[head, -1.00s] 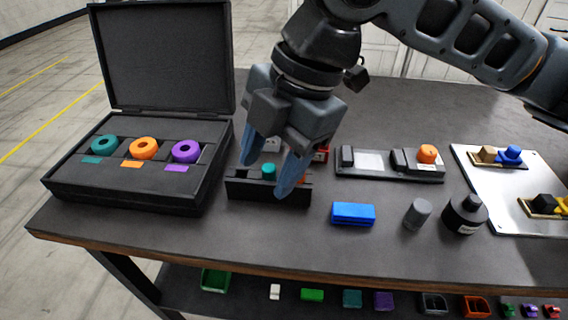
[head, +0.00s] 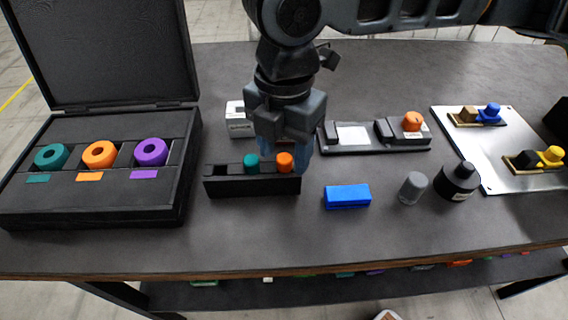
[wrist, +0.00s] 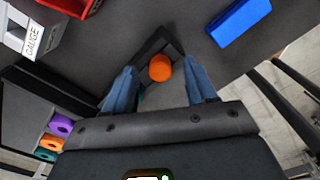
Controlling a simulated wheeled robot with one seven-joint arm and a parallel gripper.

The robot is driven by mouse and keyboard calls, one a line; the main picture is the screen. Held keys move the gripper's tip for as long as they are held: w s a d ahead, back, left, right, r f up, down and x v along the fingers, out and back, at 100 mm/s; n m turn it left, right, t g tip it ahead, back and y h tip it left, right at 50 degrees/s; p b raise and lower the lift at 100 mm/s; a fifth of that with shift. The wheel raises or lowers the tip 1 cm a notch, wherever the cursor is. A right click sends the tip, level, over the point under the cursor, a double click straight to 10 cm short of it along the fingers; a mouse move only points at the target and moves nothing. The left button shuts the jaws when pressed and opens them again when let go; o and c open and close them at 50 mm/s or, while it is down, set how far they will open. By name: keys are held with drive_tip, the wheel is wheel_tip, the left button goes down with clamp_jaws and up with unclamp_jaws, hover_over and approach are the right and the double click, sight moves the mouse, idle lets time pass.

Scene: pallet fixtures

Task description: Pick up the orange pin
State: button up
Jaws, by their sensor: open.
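The orange pin (head: 284,162) stands upright at the right end of a black rack (head: 252,186), with a teal pin (head: 250,162) to its left. My gripper (head: 287,150) is over the rack's right end, pointing down, with its blue fingers around or just behind the orange pin. In the wrist view the orange pin (wrist: 160,68) shows round from above, between the spread fingertips (wrist: 161,78), with a gap on each side. The teal pin is mostly hidden there behind my gripper.
A blue block (head: 347,196), a grey cylinder (head: 412,188) and a black bottle (head: 458,182) stand to the right. An open case (head: 95,200) with teal, orange and purple rings is at left. A white gauge box (head: 238,118) is behind the rack.

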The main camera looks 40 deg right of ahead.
drive_tip(key=shift+f, duration=0.3)
drive_tip(key=shift+c, duration=0.3)
clamp_jaws()
